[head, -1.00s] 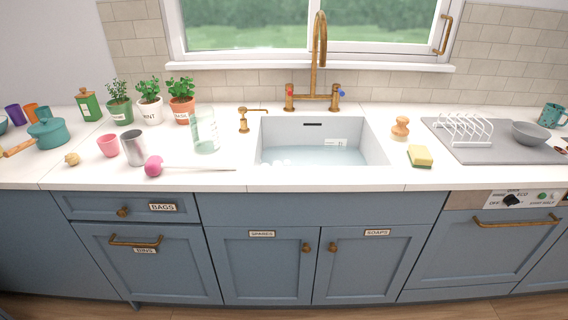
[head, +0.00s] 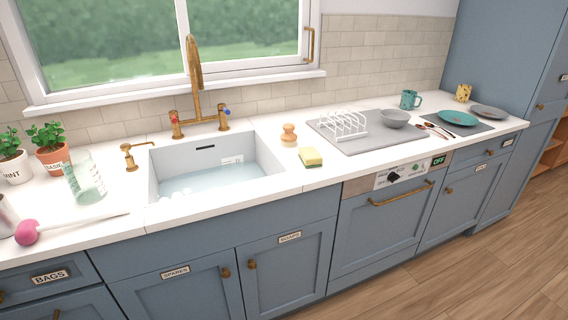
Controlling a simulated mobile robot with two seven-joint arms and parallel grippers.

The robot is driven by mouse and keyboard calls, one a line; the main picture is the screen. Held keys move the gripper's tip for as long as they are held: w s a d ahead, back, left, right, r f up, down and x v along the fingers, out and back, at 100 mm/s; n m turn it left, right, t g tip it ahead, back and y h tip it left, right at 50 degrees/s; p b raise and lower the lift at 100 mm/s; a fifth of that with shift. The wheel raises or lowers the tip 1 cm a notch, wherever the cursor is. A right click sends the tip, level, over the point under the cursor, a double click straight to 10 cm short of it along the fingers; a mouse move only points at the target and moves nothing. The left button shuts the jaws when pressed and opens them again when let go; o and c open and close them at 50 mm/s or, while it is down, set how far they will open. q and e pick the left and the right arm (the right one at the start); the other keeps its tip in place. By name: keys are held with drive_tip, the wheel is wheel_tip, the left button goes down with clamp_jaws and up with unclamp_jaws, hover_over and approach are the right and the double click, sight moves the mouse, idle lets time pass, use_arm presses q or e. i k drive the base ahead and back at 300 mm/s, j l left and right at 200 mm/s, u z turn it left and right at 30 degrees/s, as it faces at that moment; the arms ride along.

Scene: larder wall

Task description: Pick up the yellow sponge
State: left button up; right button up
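The yellow sponge (head: 311,157) lies on the white worktop (head: 290,181), just right of the sink and close to the front edge. It is a yellow block with a dark green underside. Nothing covers it. Neither of my grippers shows in the head view.
The sink (head: 212,178) holds water, with a brass tap (head: 195,90) behind it. A wooden brush (head: 289,135) stands behind the sponge. A grey drainer mat (head: 378,142) with a white rack (head: 343,124) and a grey bowl (head: 394,118) lies to the right. A glass jar (head: 84,178) stands left.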

sight(310, 157)
drive_tip(key=l+u, duration=0.1)
drive_tip(key=u, duration=0.4)
drive_tip(key=i+l+u, duration=0.1)
drive_tip(key=u, duration=0.35)
drive_tip(key=l+u, duration=0.3)
drive_tip(key=l, duration=0.15)
drive_tip(key=l+u, duration=0.3)
drive_tip(key=k+l+u, duration=0.1)
drive_tip(key=l, duration=0.4)
drive_tip(key=k+l+u, duration=0.15)
drive_tip(key=l, duration=0.3)
drive_tip(key=i, duration=0.05)
